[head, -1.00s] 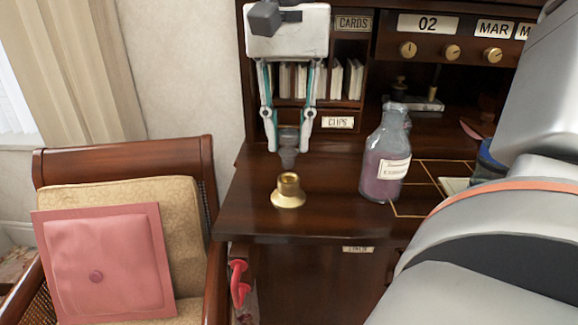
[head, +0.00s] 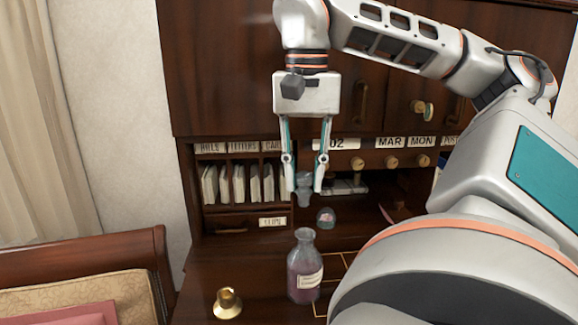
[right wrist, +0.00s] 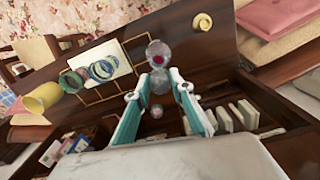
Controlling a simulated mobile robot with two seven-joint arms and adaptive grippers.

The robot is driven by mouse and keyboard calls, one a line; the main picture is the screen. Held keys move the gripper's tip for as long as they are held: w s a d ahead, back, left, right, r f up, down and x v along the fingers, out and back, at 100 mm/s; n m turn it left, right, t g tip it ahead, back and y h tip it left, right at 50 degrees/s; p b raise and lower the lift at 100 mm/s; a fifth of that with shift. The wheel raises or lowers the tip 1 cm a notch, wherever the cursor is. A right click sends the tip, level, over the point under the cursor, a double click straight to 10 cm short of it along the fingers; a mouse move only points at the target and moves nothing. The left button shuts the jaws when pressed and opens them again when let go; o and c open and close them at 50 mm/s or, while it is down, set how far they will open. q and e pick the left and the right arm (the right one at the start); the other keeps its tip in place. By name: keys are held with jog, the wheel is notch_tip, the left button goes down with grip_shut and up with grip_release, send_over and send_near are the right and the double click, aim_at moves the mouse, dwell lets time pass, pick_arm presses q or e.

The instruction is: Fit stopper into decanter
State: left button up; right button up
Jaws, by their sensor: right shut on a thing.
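The decanter (head: 305,275) is a clear glass bottle with purple liquid and a pale label, upright on the desk top. Its neck is open at the top. My right gripper (head: 304,188) is shut on the grey glass stopper (head: 304,196) and holds it in the air above the decanter, clear of its mouth. In the right wrist view, the stopper (right wrist: 160,81) sits between the fingertips of my right gripper (right wrist: 160,86), and the decanter (right wrist: 158,50) shows just beyond it. My left gripper is out of view.
A brass stand (head: 227,303) stands empty left of the decanter. A small glass ball (head: 326,217) is behind the decanter. Pigeonholes with papers (head: 238,184) and small drawers back the desk. A yellow cup (right wrist: 40,97) lies at the left in the right wrist view.

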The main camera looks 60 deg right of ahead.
aim_at(306, 204)
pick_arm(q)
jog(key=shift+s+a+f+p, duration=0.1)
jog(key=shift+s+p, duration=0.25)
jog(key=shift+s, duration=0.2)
pick_arm(e)
jog(key=shift+s+d+r, duration=0.15)
jog(key=shift+d+r, duration=0.1)
jog(key=shift+f+b, duration=1.15)
jog(key=shift+f, duration=0.7)
jog(key=shift+f+b, duration=0.55)
jog(key=shift+f, duration=0.4)
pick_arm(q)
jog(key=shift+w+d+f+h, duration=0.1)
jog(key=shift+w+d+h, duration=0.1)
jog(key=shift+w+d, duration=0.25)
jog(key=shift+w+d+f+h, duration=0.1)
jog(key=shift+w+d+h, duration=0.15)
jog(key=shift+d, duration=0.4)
pick_arm(e)
jog(key=shift+f, duration=0.15)
pick_arm(q)
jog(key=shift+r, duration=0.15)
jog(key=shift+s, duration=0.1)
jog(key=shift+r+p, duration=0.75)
jog(key=shift+p, duration=0.2)
